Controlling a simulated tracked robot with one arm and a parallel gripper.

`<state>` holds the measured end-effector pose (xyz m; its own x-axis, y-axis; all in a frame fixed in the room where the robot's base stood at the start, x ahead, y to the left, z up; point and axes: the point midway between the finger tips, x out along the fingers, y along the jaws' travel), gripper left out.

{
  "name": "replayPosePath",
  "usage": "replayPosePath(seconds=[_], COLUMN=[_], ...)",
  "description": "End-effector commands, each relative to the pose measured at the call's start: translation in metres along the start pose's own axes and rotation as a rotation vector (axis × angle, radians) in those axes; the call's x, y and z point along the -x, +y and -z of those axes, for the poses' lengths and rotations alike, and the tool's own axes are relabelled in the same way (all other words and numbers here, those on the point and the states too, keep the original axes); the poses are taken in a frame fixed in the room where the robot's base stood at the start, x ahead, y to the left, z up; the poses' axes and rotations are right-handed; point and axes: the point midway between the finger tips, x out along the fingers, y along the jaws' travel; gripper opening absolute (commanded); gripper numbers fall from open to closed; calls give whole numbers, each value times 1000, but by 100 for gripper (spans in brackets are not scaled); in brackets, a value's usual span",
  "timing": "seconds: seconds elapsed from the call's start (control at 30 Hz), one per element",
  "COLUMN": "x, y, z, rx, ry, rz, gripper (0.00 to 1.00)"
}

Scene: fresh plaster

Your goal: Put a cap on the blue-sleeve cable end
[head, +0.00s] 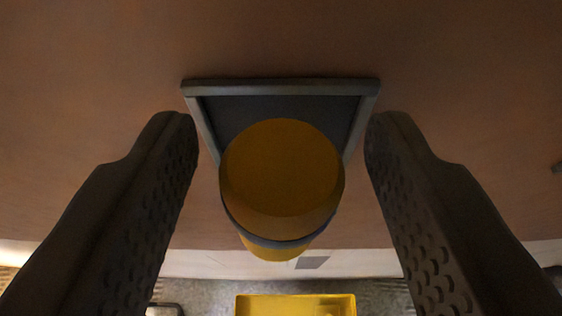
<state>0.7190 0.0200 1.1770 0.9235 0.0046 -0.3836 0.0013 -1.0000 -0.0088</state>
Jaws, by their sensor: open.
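My gripper (281,125) is open, with one dark textured finger on each side of the picture. Between the fingers is a yellow-orange rounded cap-like piece (281,170) with a broad flat face and a thin dark band near its lower end. There is a visible gap between it and each finger. Behind it is a dark square box (281,88) with a grey rim, set in the brown wall. The yellow piece covers much of the box's opening. No cable end and no blue sleeve can be made out; the piece may hide them.
The brown plaster wall (90,60) fills most of the view, with a pale strip (200,264) along its foot. A yellow tray (295,298) stands on the grey floor at the bottom edge.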

Motion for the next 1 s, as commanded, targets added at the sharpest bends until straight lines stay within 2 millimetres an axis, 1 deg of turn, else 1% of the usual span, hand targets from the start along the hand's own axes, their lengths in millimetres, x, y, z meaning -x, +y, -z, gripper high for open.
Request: replayPosePath(seconds=[0.17, 0.7, 1.0], x=[16, 85, 119], y=[0, 0, 0], z=[1, 0, -1], rx=[0, 1, 0], ry=[2, 3, 0], rz=[0, -1, 0], gripper=[50, 50, 50])
